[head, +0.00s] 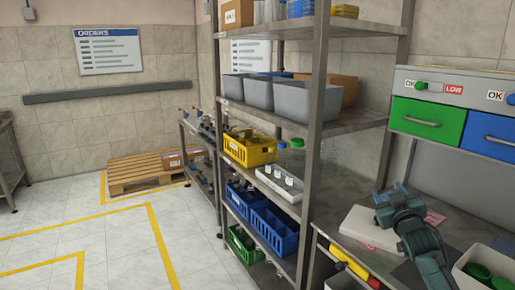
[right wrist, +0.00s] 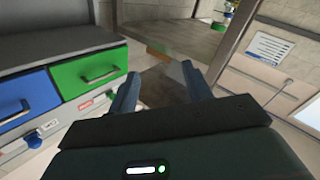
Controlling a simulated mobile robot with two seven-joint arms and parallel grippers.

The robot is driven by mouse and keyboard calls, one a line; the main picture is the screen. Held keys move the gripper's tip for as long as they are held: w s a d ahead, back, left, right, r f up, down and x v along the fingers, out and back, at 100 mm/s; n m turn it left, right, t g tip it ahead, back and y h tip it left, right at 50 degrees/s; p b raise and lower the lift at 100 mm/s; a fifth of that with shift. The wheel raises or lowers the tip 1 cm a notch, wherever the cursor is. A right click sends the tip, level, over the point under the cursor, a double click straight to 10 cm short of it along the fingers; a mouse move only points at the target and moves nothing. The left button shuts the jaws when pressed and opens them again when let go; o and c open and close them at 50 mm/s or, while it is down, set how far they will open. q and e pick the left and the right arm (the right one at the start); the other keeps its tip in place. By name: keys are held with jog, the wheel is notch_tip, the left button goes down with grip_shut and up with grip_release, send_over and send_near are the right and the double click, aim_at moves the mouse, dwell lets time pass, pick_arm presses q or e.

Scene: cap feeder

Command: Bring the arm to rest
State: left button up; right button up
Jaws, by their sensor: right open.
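My right arm comes in from the lower right in the head view, over the workbench. Its gripper (head: 390,193) is in front of the drawer unit, above the bench. In the right wrist view the two fingers of the right gripper (right wrist: 160,70) stand wide apart with nothing between them. My left gripper is in neither view.
A green drawer (head: 427,121) and a blue drawer (head: 492,135) are behind the arm. A white box (head: 368,228) lies left of it, and a white bin (head: 466,268) with green items is to its right. A metal shelf (head: 313,150) with bins stands left.

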jog(key=s+a+f+g+y, duration=0.1)
jog(key=s+a+f+g, duration=0.1)
jog(key=s+a+f, duration=0.6)
jog(key=s+a+f+g+y, duration=0.2)
jog(key=s+f, duration=0.3)
jog(key=f, duration=0.7)
jog(key=s+a+f+g, duration=0.1)
jog(key=s+a+f, duration=0.1)
jog(key=s, duration=0.7)
jog(key=s+a+f+g+y, duration=0.1)
jog(key=s+a+f, duration=0.2)
jog(key=s+a, duration=0.2)
jog(key=s+a+f+g+y, duration=0.1)
jog(key=s+a+f, duration=0.2)
jog(key=s, duration=0.9)
jog(key=shift+s+a+f+g, duration=0.25)
jog(key=shift+s+a+g, duration=0.15)
jog(key=shift+a, duration=0.25)
jog(key=shift+c, duration=0.4)
